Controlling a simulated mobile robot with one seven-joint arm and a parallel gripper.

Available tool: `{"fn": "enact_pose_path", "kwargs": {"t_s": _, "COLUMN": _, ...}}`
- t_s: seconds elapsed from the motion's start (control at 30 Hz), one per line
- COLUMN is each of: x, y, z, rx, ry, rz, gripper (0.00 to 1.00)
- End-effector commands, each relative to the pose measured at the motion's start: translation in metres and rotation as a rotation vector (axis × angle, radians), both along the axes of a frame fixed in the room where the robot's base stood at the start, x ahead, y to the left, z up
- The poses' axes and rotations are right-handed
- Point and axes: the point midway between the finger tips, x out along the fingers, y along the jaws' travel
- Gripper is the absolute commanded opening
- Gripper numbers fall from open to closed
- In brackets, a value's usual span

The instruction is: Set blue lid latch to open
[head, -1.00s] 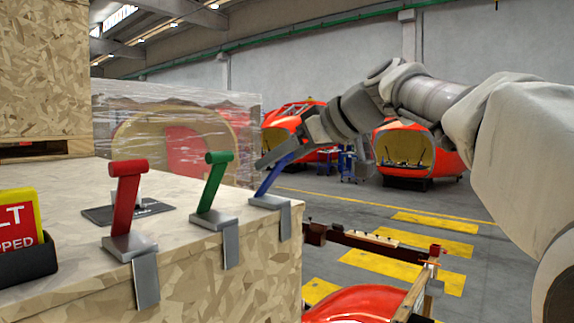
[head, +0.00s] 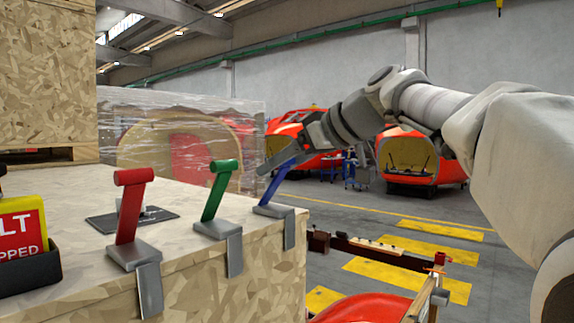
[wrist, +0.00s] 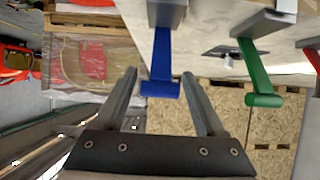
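The blue lid latch (head: 275,187) is at the far end of a row of three latches along the edge of a wooden crate. Its lever leans up and to the right, toward my gripper (head: 283,158). In the wrist view, the blue latch (wrist: 161,68) ends in a crossbar that lies between the two fingers of my gripper (wrist: 166,82). The fingers are spread apart, with a gap visible on both sides of the lever. In the head view, the near finger partly covers the top of the blue lever.
The green latch (head: 217,192) and the red latch (head: 128,210) stand raised beside it. The crate top (head: 185,218) also bears a dark plate and a red-yellow sign (head: 22,232). A plastic-wrapped nosecone (head: 185,135) stands behind.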

Motion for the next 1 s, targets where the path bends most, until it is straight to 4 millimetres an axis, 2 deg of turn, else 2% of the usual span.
{"fn": "enact_pose_path", "kwargs": {"t_s": 0.03, "x": 0.0, "y": 0.001, "z": 0.004, "rx": 0.003, "ry": -0.007, "rz": 0.0, "gripper": 0.8}}
{"fn": "enact_pose_path", "kwargs": {"t_s": 0.1, "x": 0.0, "y": 0.0, "z": 0.003, "rx": 0.002, "ry": -0.006, "rz": 0.0, "gripper": 0.9}}
{"fn": "enact_pose_path", "kwargs": {"t_s": 0.37, "x": 0.0, "y": 0.0, "z": 0.001, "rx": 0.0, "ry": -0.002, "rz": 0.0, "gripper": 0.9}}
{"fn": "enact_pose_path", "kwargs": {"t_s": 0.53, "x": -0.006, "y": -0.009, "z": 0.006, "rx": -0.001, "ry": -0.002, "rz": -0.002, "gripper": 0.9}}
{"fn": "enact_pose_path", "kwargs": {"t_s": 0.67, "x": -0.019, "y": -0.026, "z": 0.017, "rx": 0.0, "ry": -0.005, "rz": -0.003, "gripper": 0.9}}
{"fn": "enact_pose_path", "kwargs": {"t_s": 1.0, "x": -0.065, "y": -0.083, "z": 0.059, "rx": -0.001, "ry": -0.005, "rz": -0.004, "gripper": 0.9}}
